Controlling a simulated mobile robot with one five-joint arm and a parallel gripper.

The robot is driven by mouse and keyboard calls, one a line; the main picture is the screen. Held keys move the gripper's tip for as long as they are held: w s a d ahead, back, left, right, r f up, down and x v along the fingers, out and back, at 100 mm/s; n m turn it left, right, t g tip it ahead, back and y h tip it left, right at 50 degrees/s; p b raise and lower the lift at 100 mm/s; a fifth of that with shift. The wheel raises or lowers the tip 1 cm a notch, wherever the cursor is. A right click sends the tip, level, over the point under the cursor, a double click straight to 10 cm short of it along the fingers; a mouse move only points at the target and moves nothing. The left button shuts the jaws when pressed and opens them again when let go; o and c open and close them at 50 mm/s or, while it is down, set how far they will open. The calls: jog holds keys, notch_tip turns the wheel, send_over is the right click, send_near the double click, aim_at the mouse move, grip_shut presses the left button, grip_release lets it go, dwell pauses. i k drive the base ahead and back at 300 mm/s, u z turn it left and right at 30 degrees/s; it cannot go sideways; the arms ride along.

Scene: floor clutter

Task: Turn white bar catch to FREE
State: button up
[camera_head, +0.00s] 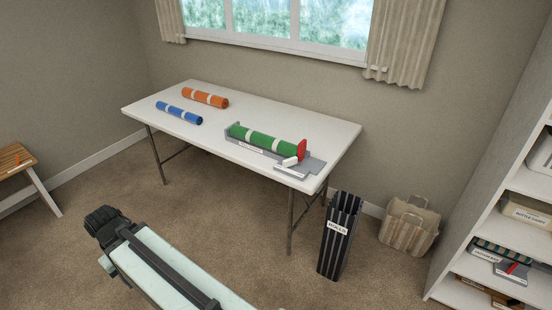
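A small white bar catch (290,161) sits at the right end of a grey cradle (233,141) on the white table. It lies beside a red end plate (302,149). A green roll with pale bands (262,138) lies in the cradle. Labels on the cradle and its grey base are too small to read, so the catch's setting cannot be told. My gripper (98,222) is dark and at the lower left, well below and left of the table. Its fingers are too unclear to show whether they are open. My pale arm runs to the bottom edge.
An orange roll (205,98) and a blue roll (179,113) lie on the white table (320,131). A dark ribbed bin labelled ROLLS (339,240), a striped bag (409,226) and a shelf (510,205) stand right. A wooden bench (14,159) is left. Carpet before the table is clear.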

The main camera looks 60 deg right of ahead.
aim_at(292, 161)
jog(key=i, duration=0.85)
jog(key=z, duration=0.05)
